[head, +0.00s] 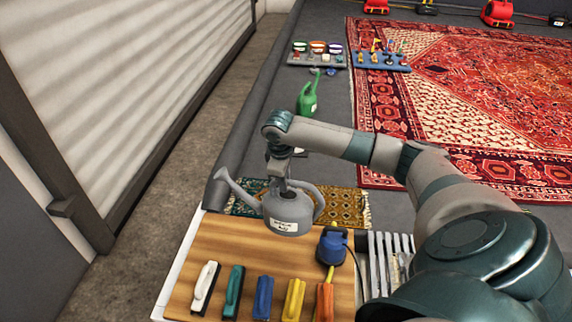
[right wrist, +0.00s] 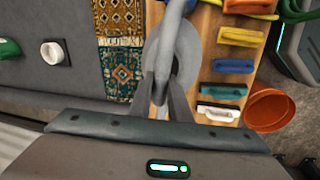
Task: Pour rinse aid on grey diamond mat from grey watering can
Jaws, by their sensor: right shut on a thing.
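The grey watering can (head: 288,215) with a white label hangs upright from my right gripper (head: 281,184), near the far edge of the wooden board. Its spout points up and left in the head view. My right gripper is shut on its top handle. In the right wrist view the can (right wrist: 188,60) is partly hidden by the fingers. Behind the can lie small patterned mats, one teal-toned (right wrist: 120,72) and one gold-toned (head: 345,205). I cannot pick out a plainly grey diamond mat. No liquid is seen leaving the spout. My left gripper is not in view.
The wooden board (head: 220,240) holds several coloured brushes (head: 264,296) and a blue-topped tool (head: 332,245). A green watering can (head: 307,98) stands beyond, near two trays. A large red rug (head: 480,100) fills the right. A terracotta pot (right wrist: 270,110) stands beside the board.

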